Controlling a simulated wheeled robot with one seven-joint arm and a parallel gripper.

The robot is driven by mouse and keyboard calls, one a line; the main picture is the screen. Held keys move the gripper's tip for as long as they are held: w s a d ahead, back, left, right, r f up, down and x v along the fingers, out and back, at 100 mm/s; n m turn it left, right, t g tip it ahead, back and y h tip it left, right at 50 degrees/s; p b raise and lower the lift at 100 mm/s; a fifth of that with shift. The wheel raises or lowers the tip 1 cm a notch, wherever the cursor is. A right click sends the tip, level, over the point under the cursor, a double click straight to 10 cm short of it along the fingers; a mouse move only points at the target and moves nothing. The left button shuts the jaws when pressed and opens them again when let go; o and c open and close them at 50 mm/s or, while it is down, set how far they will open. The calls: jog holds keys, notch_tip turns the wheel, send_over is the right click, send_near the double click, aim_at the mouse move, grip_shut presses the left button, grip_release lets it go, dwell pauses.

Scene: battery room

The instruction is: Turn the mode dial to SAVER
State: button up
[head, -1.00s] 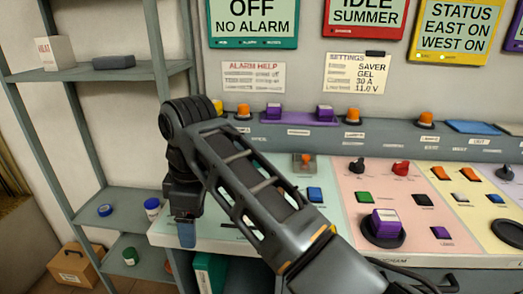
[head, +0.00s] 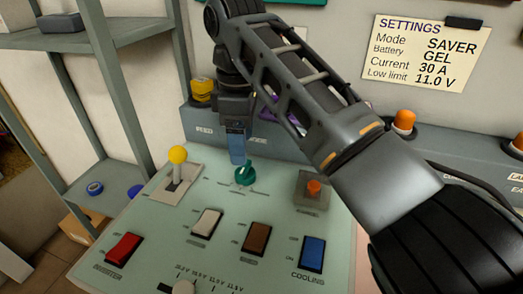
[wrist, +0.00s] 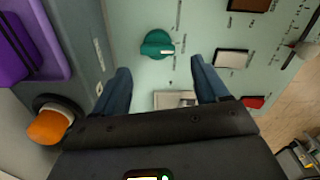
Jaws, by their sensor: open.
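A teal dial (head: 245,175) stands on the pale green panel (head: 140,215), just beyond the rocker switches. Small markings surround it, too small to read, so I cannot confirm its name or setting. It also shows in the wrist view (wrist: 157,44), with its grip bar lying roughly crosswise. My gripper (head: 238,158) points down over the panel, close above the dial. In the wrist view my gripper (wrist: 160,66) is open and empty, with the dial ahead of the gap between the fingertips. A settings note (head: 430,52) on the wall reads Mode SAVER.
A yellow-knobbed lever (head: 177,156) stands left of the dial, and an orange-topped control (head: 313,187) to the right. Red (head: 123,249), white (head: 207,222), brown (head: 257,238) and blue (head: 312,252) rockers line the front. A raised ledge (head: 450,150) runs behind.

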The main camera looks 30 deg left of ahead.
aim_at(245, 168)
jog(key=shift+w+f, duration=0.1)
jog(key=shift+w, duration=0.1)
jog(key=shift+f, duration=3.8)
jog(key=shift+p, duration=0.3)
jog(key=c, duration=0.9)
